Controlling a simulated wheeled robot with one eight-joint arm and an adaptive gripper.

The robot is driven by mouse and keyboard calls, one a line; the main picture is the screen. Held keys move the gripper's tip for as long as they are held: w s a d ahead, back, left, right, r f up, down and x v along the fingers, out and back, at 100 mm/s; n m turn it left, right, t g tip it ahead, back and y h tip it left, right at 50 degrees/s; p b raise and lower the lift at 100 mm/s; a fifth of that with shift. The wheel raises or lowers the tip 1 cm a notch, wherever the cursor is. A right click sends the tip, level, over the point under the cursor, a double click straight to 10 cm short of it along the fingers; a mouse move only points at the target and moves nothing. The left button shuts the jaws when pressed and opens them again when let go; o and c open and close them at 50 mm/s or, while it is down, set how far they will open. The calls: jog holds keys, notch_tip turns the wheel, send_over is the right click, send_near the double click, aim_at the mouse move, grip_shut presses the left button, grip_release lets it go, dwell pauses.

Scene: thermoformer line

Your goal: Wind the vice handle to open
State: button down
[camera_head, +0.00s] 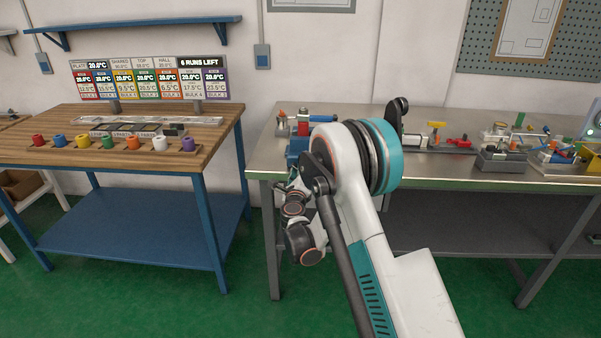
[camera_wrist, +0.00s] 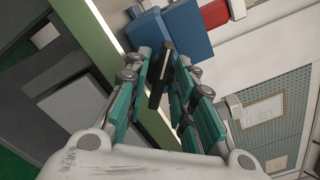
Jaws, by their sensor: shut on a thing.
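The blue vice (camera_wrist: 180,36) is at the top middle of the wrist view, at the bench's front edge. It also shows in the head view (camera_head: 296,148), partly behind my arm. A red piece (camera_wrist: 214,14) is at the vice's top. My gripper (camera_wrist: 168,68) has its teal fingers closed around the dark bar of the vice handle (camera_wrist: 156,88), just in front of the vice. The handle is tilted in the wrist view. In the head view my arm hides the handle and most of the gripper.
The metal bench (camera_head: 262,150) carries a grey bin (camera_head: 503,160) and several small tools to the right. A wooden-topped table (camera_head: 60,155) with several coloured knobs stands at the left. Green floor shows between the two.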

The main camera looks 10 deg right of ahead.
jog(key=n, duration=0.4)
jog(key=c, duration=1.3)
grip_release()
jog(key=v, duration=1.2)
